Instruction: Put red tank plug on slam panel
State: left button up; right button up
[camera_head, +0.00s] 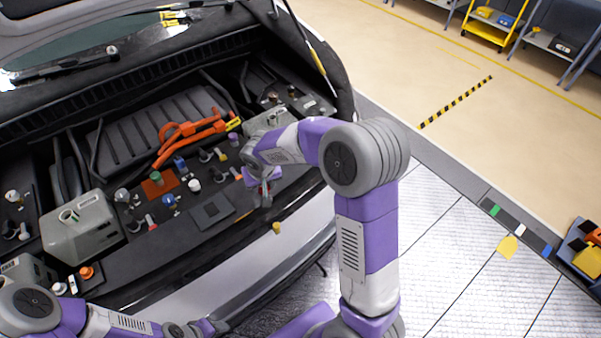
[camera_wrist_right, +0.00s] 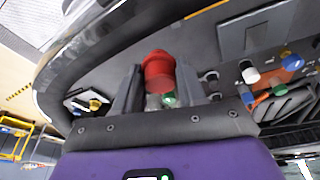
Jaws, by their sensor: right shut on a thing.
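The red tank plug (camera_wrist_right: 158,70) is between the two grey fingers of my right gripper (camera_wrist_right: 160,88) in the right wrist view. The gripper is shut on it. In the head view my right gripper (camera_head: 262,194) is above the right part of the black slam panel (camera_head: 170,240), near its front edge, and a bit of red shows between its fingers. I cannot tell whether the plug touches the panel. My left gripper (camera_head: 208,328) is low at the bottom left of the head view, partly cut off, and its fingers are not clear.
A grey coolant tank (camera_head: 80,228) stands at the left of the engine bay, and another grey tank (camera_head: 268,120) stands behind my right wrist. A yellow cap (camera_head: 276,228) is near the front edge.

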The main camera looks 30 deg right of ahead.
jog(key=w+d+r+m+g+h, duration=0.1)
jog(key=w+d+m, duration=0.6)
jog(key=d, duration=0.6)
jog(key=n, duration=0.1)
send_over(289, 170)
jog(key=f, duration=0.2)
jog(key=s+f, duration=0.1)
jog(key=f, duration=0.1)
jog(key=shift+a+b, duration=0.3)
jog(key=shift+b, duration=0.05)
jog(key=shift+s+a+x, duration=0.15)
jog(key=shift+x, duration=0.7)
jog(key=shift+s+a+x, duration=0.1)
jog(key=shift+x, duration=0.8)
jog(key=shift+s+a+x, duration=0.15)
jog(key=shift+x, duration=0.7)
jog(key=shift+f+b, duration=0.25)
jog(key=shift+b, duration=0.1)
jog(key=shift+f, duration=0.15)
jog(key=o, duration=0.8)
jog(key=shift+o, duration=0.2)
